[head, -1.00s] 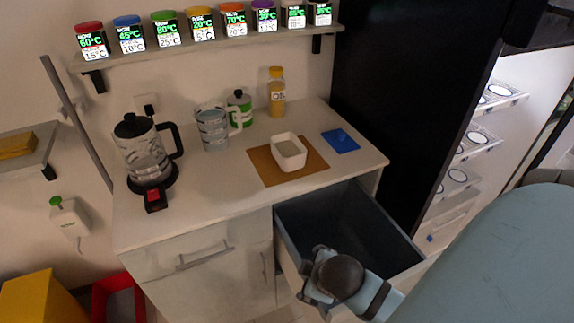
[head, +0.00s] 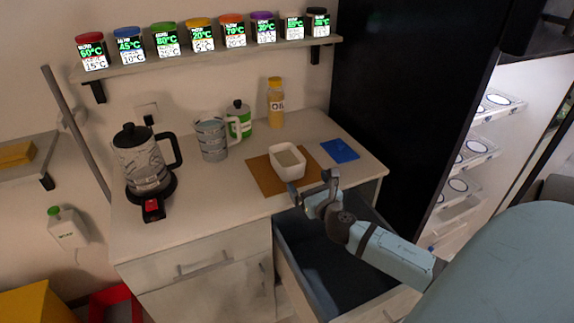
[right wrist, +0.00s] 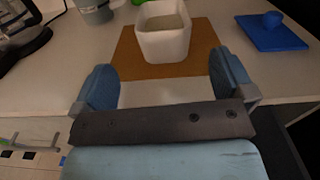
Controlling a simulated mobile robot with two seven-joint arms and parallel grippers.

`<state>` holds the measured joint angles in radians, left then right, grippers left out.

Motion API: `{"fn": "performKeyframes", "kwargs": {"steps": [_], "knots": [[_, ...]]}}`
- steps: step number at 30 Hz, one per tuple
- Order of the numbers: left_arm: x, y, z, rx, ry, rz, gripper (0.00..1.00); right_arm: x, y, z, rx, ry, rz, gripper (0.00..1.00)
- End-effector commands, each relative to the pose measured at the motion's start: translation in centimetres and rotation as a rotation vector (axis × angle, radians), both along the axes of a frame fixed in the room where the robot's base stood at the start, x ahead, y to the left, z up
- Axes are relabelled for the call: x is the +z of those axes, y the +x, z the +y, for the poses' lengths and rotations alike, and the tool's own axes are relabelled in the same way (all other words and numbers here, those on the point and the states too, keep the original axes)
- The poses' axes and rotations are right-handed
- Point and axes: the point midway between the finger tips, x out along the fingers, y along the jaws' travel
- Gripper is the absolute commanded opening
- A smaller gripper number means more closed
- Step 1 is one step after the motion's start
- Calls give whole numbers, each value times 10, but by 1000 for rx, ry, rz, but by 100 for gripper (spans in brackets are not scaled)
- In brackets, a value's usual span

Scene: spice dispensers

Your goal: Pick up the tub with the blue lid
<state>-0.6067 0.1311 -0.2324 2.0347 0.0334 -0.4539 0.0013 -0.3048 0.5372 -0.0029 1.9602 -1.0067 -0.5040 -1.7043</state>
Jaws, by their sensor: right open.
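A white open tub (head: 287,162) stands upright on a brown mat (head: 268,181) on the counter. A flat blue lid (head: 340,150) lies apart from it, to its right, with a small knob visible in the right wrist view (right wrist: 275,34). A jar with a blue lid (head: 128,42) also stands on the wall shelf. My right gripper (head: 312,184) is open and empty at the counter's front edge, just in front of the tub. In the right wrist view the tub (right wrist: 163,38) is ahead, between the fingers' directions but beyond the tips. My left gripper is not in view.
An open drawer (head: 300,290) lies below my right gripper. A kettle (head: 140,160), a measuring jug (head: 211,141), a green-labelled bottle (head: 240,118) and a yellow bottle (head: 275,105) stand farther left and back. A dark tall panel (head: 400,90) bounds the right side.

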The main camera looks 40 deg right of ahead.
Motion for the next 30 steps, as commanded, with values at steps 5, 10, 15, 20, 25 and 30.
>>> {"fn": "performKeyframes", "kwargs": {"steps": [5, 10, 15, 20, 25, 30], "knots": [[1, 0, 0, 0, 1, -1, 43, 1, 35, -11, -1, 3, -3, 100], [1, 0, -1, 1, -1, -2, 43, 0, 61, -20, -3, 6, -2, 100], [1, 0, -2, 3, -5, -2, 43, -1, 71, -23, -2, 7, -1, 100], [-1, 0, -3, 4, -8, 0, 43, -7, 89, -31, -3, 9, -2, 100], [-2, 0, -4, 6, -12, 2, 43, -10, 111, -39, -3, 9, -2, 100], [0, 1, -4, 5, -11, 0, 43, -11, 118, -41, -2, 8, 0, 100]]}}
